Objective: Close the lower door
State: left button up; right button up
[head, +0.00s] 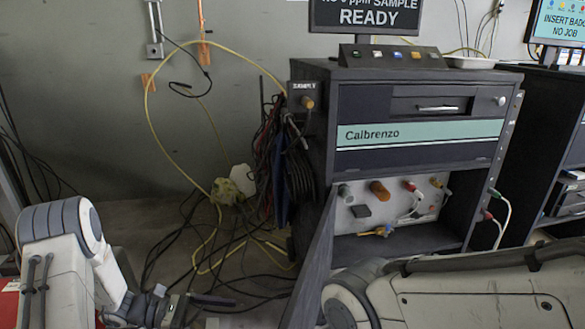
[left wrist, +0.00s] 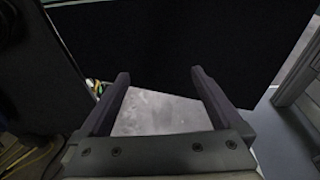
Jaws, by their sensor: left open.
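The lower door (head: 312,268) is a dark grey panel on the Calbrenzo cabinet (head: 420,160). In the head view it stands open, swung out toward me from the left side of the lower bay. My left gripper (head: 222,301) is left of the door, low near the floor, apart from it and empty. In the left wrist view its two fingers (left wrist: 160,76) are spread, with a large dark panel beyond them; I cannot tell for certain that it is the door. My right gripper is out of view.
The open bay holds a panel of fittings (head: 385,200) with knobs and hoses. Black cables and a yellow hose (head: 205,250) lie on the floor left of the cabinet. My right arm crosses the lower right. A second dark cabinet (head: 548,140) stands at the right.

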aim_at(302, 307)
jog(key=k, duration=0.85)
jog(key=z, duration=0.05)
